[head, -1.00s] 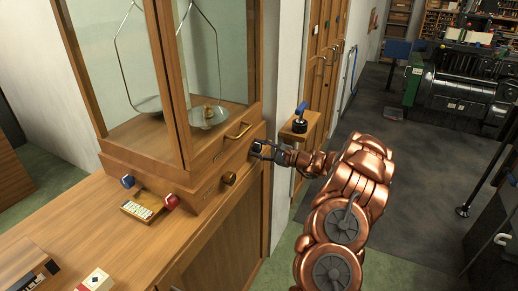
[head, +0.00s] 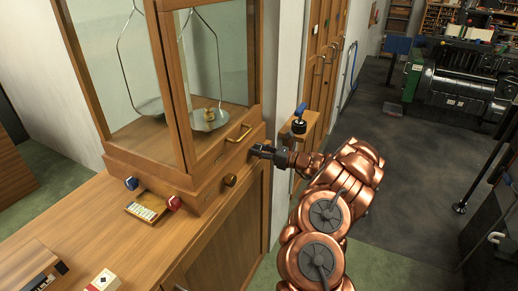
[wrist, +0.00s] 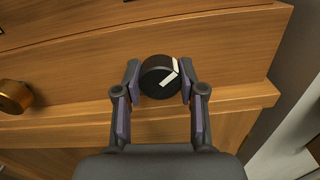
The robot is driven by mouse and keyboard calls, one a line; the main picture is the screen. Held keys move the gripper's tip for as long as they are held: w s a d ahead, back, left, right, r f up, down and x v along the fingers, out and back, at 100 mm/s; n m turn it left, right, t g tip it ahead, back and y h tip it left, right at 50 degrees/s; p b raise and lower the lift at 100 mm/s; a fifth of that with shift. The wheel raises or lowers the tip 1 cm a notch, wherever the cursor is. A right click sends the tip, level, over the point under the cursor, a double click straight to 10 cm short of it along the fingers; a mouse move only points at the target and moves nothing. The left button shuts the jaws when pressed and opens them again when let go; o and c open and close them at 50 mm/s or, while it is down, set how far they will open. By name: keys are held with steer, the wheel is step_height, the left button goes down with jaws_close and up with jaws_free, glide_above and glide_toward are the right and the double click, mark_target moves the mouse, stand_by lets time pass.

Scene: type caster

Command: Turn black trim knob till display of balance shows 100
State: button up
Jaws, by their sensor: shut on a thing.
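In the head view my gripper (head: 262,150) reaches the right end of the balance (head: 200,172) from the right and hides the knob. A brass weight stands on the right pan (head: 209,124).
A brass knob (head: 230,181) sits left of my gripper and also shows in the wrist view (wrist: 14,96). A blue knob (head: 131,183) and a red knob (head: 174,202) flank the display. A brass handle (head: 239,132) is above.

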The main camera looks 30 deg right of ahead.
steer(key=shift+m, duration=0.6)
steer(key=o, duration=1.1)
steer(key=shift+o, duration=0.2)
steer(key=v, duration=1.2)
steer(key=shift+a+f, duration=0.1)
